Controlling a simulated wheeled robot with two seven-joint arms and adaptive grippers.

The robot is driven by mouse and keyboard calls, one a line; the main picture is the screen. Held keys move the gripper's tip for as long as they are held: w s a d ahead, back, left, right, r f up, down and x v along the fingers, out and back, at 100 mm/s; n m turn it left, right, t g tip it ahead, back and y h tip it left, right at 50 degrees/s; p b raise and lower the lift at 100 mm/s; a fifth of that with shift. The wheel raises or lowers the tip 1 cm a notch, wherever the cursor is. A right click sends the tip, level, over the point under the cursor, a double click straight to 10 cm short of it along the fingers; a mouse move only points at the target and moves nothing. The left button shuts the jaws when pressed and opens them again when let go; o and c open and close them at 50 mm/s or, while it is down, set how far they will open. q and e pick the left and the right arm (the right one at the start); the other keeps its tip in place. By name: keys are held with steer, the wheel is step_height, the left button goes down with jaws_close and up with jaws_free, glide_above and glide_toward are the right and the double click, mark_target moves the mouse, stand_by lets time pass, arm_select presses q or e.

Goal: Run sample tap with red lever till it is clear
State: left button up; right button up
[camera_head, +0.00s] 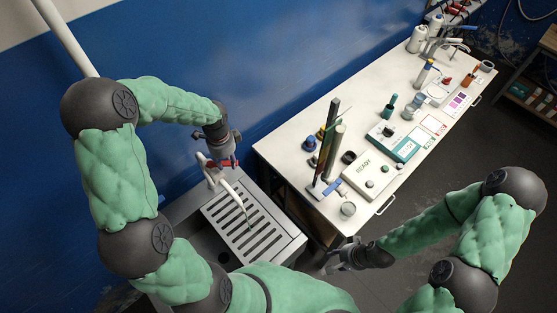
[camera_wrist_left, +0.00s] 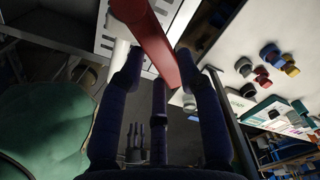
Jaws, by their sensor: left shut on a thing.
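The sample tap's red lever (camera_head: 229,163) is at the wall, above the slotted drain tray (camera_head: 267,246). The tap's pale curved spout (camera_head: 232,190) hangs over the slots. My left gripper (camera_head: 221,158) is at the lever. In the left wrist view the red lever (camera_wrist_left: 152,38) runs between the dark fingers of the gripper (camera_wrist_left: 161,72), which are shut on it.
A white bench (camera_head: 285,150) on the right holds a tall dark column, a pale cylinder (camera_head: 334,150), a white balance-like device (camera_head: 362,178), a small beaker (camera_head: 348,209) and several bottles. A blue wall stands behind. A dark basin lies left of the slotted tray.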

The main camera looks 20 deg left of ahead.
arm_select(q)
steer(key=shift+w+a+n, duration=0.1)
steer(key=shift+w+n, duration=0.1)
steer(key=shift+n, duration=0.4)
steer(key=shift+w, duration=0.1)
steer(key=shift+w+a+f+n+b, duration=0.25)
steer(key=shift+w+n+b, duration=0.2)
steer(key=shift+n+b, duration=0.5)
steer(key=shift+w+a+r+n, duration=0.2)
steer(key=shift+w+n, duration=0.05)
steer(key=shift+n, duration=0.5)
